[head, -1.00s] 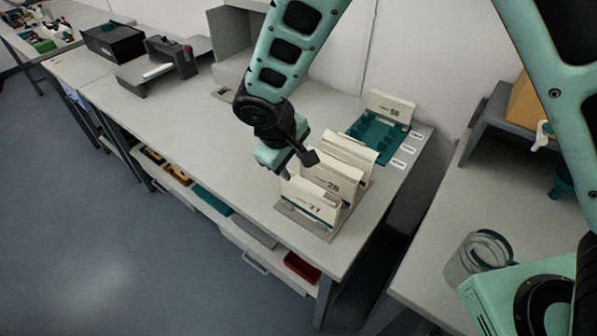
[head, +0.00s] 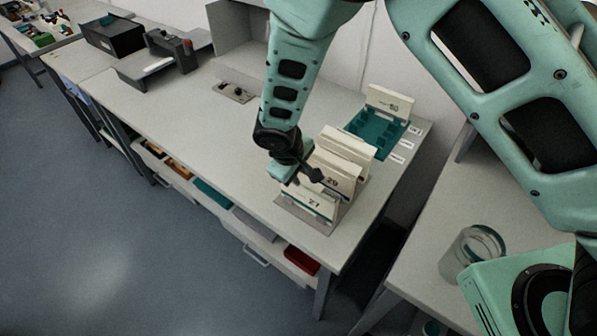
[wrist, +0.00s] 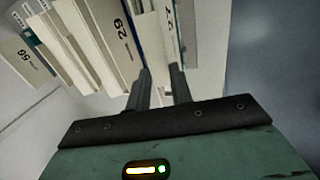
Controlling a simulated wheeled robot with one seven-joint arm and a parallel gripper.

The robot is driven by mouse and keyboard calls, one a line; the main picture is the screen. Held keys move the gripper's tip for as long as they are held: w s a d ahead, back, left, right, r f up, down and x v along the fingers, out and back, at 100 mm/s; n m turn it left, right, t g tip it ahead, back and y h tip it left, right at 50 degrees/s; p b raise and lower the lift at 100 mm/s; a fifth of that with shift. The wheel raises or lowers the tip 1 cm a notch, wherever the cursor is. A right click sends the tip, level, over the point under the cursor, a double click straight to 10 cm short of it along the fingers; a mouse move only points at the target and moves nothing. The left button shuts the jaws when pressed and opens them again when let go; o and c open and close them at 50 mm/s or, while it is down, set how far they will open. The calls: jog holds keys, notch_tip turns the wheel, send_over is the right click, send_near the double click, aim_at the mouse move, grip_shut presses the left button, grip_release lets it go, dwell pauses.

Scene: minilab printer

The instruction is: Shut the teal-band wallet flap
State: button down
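The front cream wallet (head: 312,203) stands in a small rack near the bench's front corner. A teal strip shows low on it, and its number looks like 21 or 27. In the wrist view, the same wallet (wrist: 164,22) lies just ahead of the fingertips. My gripper (head: 291,182) is at the wallet's upper left edge in the head view. In the wrist view, my gripper (wrist: 160,78) has its two fingers apart, with a pale panel behind the gap. Whether a finger touches the flap cannot be told. The wallet's left end is partly hidden by my gripper.
Wallet 29 (head: 336,173) and another cream wallet (head: 349,146) stand close behind. A teal tray (head: 377,133) with an upright cream panel (head: 389,100) is at the back. A glass jar (head: 471,253) stands on the right bench. The bench left of the rack is clear.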

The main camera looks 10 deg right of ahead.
aim_at(300, 187)
jog(key=shift+f, duration=0.1)
jog(key=f+t+h+b, duration=0.1)
jog(key=t+h+b, duration=0.1)
jog(key=b, duration=0.4)
jog(key=s+a+f+t+h+b, duration=0.1)
jog(key=f+t+h+b, duration=0.1)
jog(key=b, duration=0.4)
jog(key=s+a+f+t+h+b, duration=0.1)
jog(key=t+h+b, duration=0.2)
jog(key=b, duration=0.3)
jog(key=shift+f, duration=0.25)
jog(key=c, duration=2.2)
grip_release()
jog(key=shift+s+f+t+h+b, duration=0.1)
jog(key=shift+f+t+h+b, duration=0.3)
jog(key=shift+t+h+b, duration=0.4)
jog(key=shift+f+t+h+b, duration=0.35)
jog(key=shift+t+h+b, duration=0.35)
jog(key=shift+b, duration=0.1)
jog(key=c, duration=1.3)
grip_release()
jog(key=shift+r, duration=0.1)
